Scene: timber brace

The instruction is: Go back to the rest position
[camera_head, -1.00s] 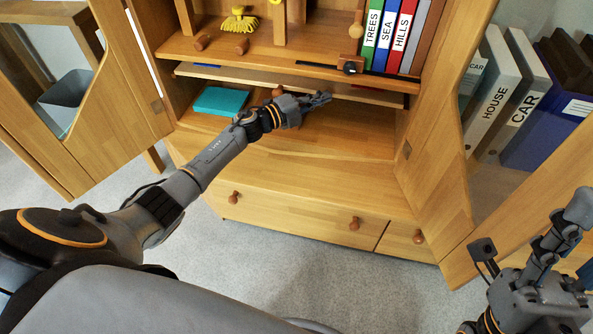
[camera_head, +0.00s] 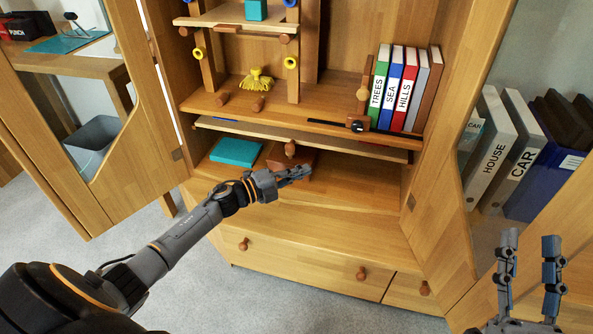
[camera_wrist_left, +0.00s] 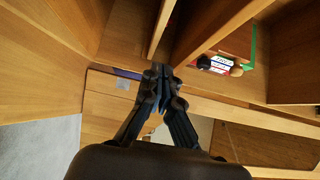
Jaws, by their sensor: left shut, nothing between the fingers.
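My left gripper (camera_head: 296,172) is shut and empty, in front of the cabinet's lower open shelf (camera_head: 350,185). In the left wrist view its two dark fingers (camera_wrist_left: 162,78) meet at the tips, with wooden boards behind them. My right gripper (camera_head: 528,245) is at the lower right of the head view. Its two fingers point up and stand clearly apart, with nothing between them.
The open cabinet doors stand at left (camera_head: 75,150) and right (camera_head: 450,150). A teal block (camera_head: 236,151) lies on the lower shelf. Upright books (camera_head: 403,92) stand on the shelf above. Grey floor (camera_head: 290,300) is clear in front of the drawers (camera_head: 300,262).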

